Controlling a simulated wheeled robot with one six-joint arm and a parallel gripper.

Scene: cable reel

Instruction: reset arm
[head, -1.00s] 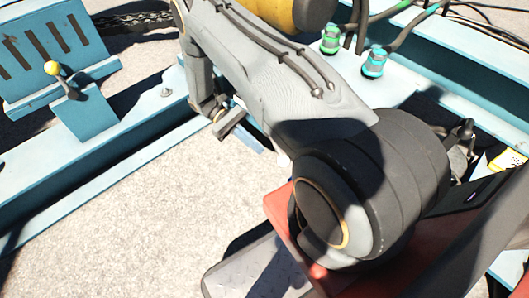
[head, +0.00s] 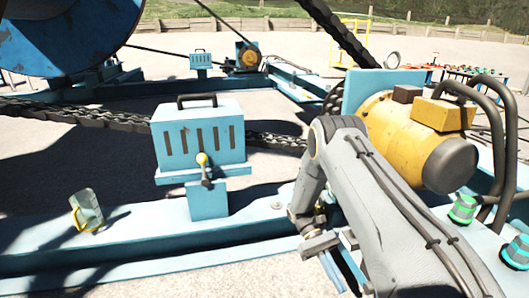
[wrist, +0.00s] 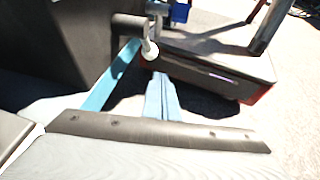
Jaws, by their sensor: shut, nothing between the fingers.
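My gripper (head: 321,244) shows at the end of my grey arm in the head view, low in the middle, in front of the blue frame beam. It is shut and empty. The arm bends down at its elbow, and the wrist hangs beside the blue beam. The wrist view shows a grey bar with bolts and a grained grey surface close up, with my dark and red base at the upper right.
A yellow motor (head: 400,135) stands behind my arm. Green-banded fittings (head: 463,209) sit at right. A clear mug-like object (head: 87,207) is on the left beam (head: 140,235).

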